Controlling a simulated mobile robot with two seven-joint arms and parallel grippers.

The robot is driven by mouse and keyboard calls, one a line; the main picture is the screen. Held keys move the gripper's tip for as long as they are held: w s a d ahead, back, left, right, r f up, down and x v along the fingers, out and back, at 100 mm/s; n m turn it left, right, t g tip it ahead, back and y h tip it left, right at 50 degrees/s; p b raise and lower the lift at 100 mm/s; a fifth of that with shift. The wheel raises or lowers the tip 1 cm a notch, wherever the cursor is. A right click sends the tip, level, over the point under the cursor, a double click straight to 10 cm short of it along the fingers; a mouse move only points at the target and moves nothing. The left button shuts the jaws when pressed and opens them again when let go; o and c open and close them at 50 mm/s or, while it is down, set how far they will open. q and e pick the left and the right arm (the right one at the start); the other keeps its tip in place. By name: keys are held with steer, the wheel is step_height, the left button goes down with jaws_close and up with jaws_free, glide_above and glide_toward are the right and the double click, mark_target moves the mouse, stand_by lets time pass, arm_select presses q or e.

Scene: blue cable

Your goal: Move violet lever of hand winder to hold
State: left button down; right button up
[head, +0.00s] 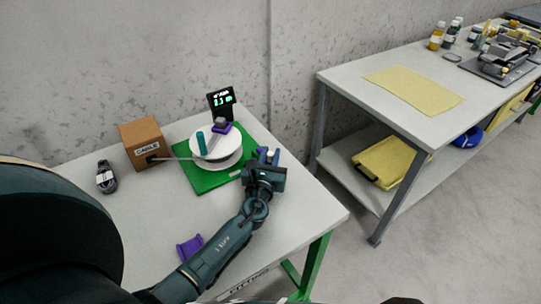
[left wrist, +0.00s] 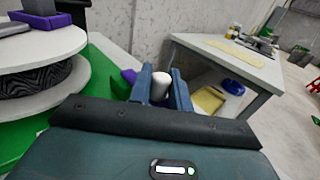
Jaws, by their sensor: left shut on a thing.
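The hand winder stands on a green base (head: 205,180) on the near table, with a white reel (head: 222,160) on it. The violet lever shows as a small violet piece at the right edge of the base, mostly hidden by my left gripper (head: 270,157). In the left wrist view the violet lever (left wrist: 128,76) shows just left of the fingers. There my left gripper (left wrist: 161,88) is closed around a light, round-topped grip (left wrist: 161,78), which appears to belong to the lever. My right gripper is not in view.
A small display (head: 221,98) stands behind the reel. A cardboard cable box (head: 142,140) and a dark coil (head: 106,178) are at the left. A loose violet part (head: 190,248) lies near my left forearm. A second table (head: 400,65) stands at the right, beyond a gap.

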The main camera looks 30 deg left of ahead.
arm_select(q)
steer(key=shift+a, duration=0.1)
steer(key=h+b, duration=0.1)
steer(key=m+h, duration=0.1)
steer(key=s+a+m+h+b, duration=0.1)
steer(key=shift+f+t+h+b, duration=0.25)
steer(key=shift+t+h+b, duration=0.05)
steer(key=h+b, duration=0.1)
steer(key=m+h+b, duration=0.2)
steer(key=shift+s+a, duration=0.2)
steer(key=shift+s, duration=0.05)
steer(key=shift+s+r+m+h, duration=0.1)
steer(key=shift+r+m+h, duration=0.2)
steer(key=shift+m+h, duration=0.1)
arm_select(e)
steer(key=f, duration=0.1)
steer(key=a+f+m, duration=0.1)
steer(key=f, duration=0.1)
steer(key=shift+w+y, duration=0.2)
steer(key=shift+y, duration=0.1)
arm_select(q)
steer(key=c, duration=1.3)
jaws_free()
steer(key=shift+c, duration=0.2)
